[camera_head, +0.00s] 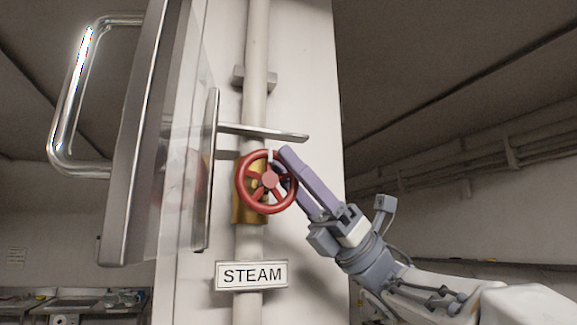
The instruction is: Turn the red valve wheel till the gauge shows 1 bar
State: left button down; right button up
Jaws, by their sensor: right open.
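The red valve wheel (268,181) has several spokes and sits on a brass valve body (247,208) on a pale vertical pipe. My right gripper (283,154) reaches up from the lower right. Its purple fingers lie at the wheel's upper right rim, overlapping it in the picture. The jaws are open; I cannot tell whether the rim lies between the fingers or whether they touch it. A white mark shows at the top of the wheel. No gauge face can be made out. My left gripper is not in view.
A glass door (180,150) with a metal frame and a chrome handle (72,100) stands open at the left, close to the wheel. A metal bar (265,132) juts out just above the wheel. A STEAM sign (251,275) hangs below. Free room lies to the right.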

grip_shut()
